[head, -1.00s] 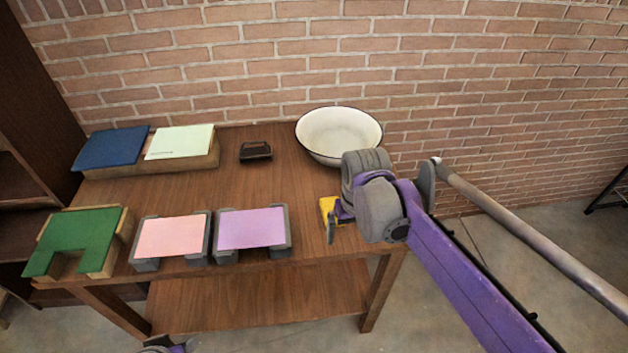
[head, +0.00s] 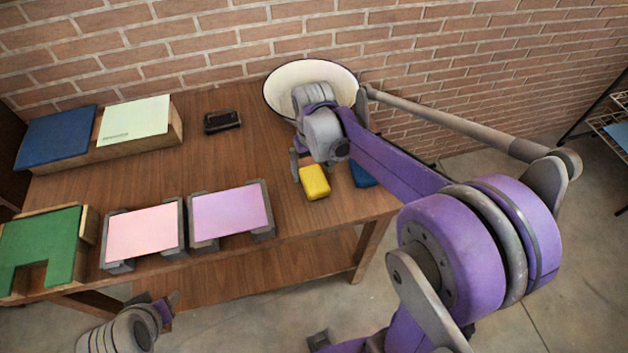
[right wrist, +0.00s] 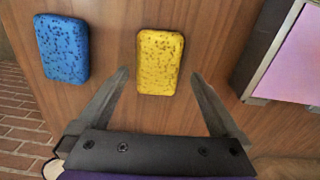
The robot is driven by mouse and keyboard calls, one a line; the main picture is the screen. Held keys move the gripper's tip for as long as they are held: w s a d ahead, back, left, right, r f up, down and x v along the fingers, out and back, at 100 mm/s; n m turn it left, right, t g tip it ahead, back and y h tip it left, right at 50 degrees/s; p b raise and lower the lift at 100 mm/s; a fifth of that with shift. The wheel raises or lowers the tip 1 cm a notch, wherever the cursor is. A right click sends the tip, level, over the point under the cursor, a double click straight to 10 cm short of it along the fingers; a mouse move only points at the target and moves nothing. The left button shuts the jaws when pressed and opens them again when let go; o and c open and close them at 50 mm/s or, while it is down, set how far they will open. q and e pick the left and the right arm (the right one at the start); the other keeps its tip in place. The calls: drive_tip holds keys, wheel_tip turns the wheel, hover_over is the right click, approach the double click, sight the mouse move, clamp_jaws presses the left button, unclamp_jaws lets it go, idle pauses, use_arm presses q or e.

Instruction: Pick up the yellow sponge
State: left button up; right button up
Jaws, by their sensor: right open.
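The yellow sponge (head: 314,182) lies on the wooden table near its front right. It also shows in the right wrist view (right wrist: 160,62), flat on the wood. My right gripper (head: 296,170) is open and empty, just behind and left of the sponge in the head view. In the right wrist view its spread fingers (right wrist: 160,76) point toward the sponge, one to either side of its near end, not closed on it. My left gripper (head: 168,303) is low at the bottom left, in front of the table; its jaw state is unclear.
A blue sponge (right wrist: 62,48) lies beside the yellow one, partly behind my right arm in the head view (head: 363,174). A purple-topped press (head: 230,211) is left of the sponge. A black object (head: 222,121) lies farther back.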

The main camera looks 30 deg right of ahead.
sight(314, 178)
wheel_tip(314, 178, down, 4)
drive_tip(key=shift+d+f, duration=0.15)
drive_tip(key=shift+f, duration=0.05)
drive_tip(key=shift+c, duration=0.3)
drive_tip(key=c, duration=1.2)
drive_tip(key=shift+o, duration=0.2)
drive_tip(key=shift+r, duration=0.15)
wheel_tip(314, 178, up, 10)
drive_tip(key=shift+f, duration=0.1)
drive_tip(key=o, duration=0.8)
drive_tip(key=c, duration=0.7)
